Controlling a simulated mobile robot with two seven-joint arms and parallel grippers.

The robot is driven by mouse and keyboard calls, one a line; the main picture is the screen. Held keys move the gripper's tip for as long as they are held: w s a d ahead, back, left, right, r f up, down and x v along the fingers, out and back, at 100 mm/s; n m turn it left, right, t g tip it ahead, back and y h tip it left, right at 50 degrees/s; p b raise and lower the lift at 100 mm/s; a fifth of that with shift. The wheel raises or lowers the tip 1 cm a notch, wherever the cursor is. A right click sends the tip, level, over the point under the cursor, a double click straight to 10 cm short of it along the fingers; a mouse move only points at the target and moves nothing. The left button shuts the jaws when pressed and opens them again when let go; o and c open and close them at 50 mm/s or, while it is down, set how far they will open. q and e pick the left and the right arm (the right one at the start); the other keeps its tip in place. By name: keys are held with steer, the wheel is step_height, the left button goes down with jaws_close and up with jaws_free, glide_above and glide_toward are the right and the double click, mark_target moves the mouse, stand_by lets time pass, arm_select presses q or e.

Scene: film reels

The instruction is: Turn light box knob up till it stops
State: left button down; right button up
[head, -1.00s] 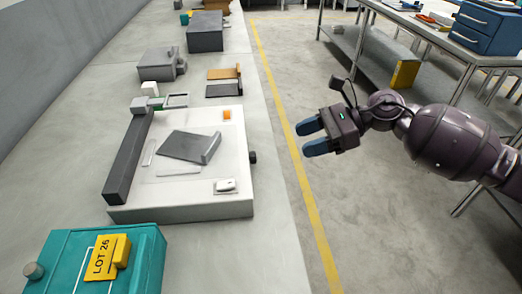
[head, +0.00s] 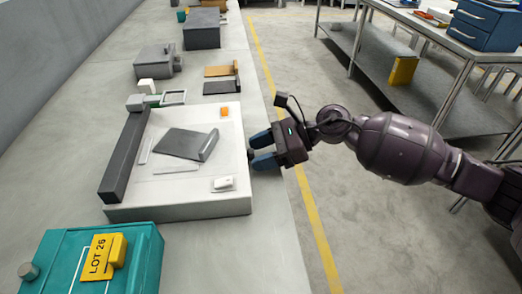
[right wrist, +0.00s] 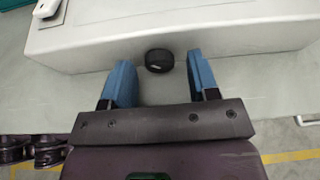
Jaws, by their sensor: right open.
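The light box (head: 180,212) is a white, low box on the bench with a dark bar along its left edge. Its black knob (right wrist: 159,60) sits on the side wall, seen in the right wrist view between my finger tips; in the head view my gripper hides most of it. My right gripper (head: 258,153) is open at the box's right side. In the right wrist view its two blue fingers (right wrist: 160,77) stand on either side of the knob, with gaps on both sides. My left gripper is not in view.
A teal case (head: 140,250) with a yellow LOT 26 tag stands in front of the box. A dark plate (head: 187,144) and a small white device (head: 223,183) lie on the box. Grey blocks stand farther back on the bench.

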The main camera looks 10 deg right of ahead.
steer(key=c, duration=0.9)
steer(key=m+g, duration=0.1)
steer(key=m, duration=0.1)
steer(key=shift+w+m+g, duration=0.15)
steer(key=shift+m+g, duration=0.25)
steer(key=shift+c, duration=0.2)
steer(key=o, duration=0.9)
steer(key=shift+o, duration=0.2)
steer(key=shift+d, duration=0.1)
steer(key=v, duration=1)
steer(key=shift+d+p, duration=0.3)
steer(key=shift+r, duration=0.1)
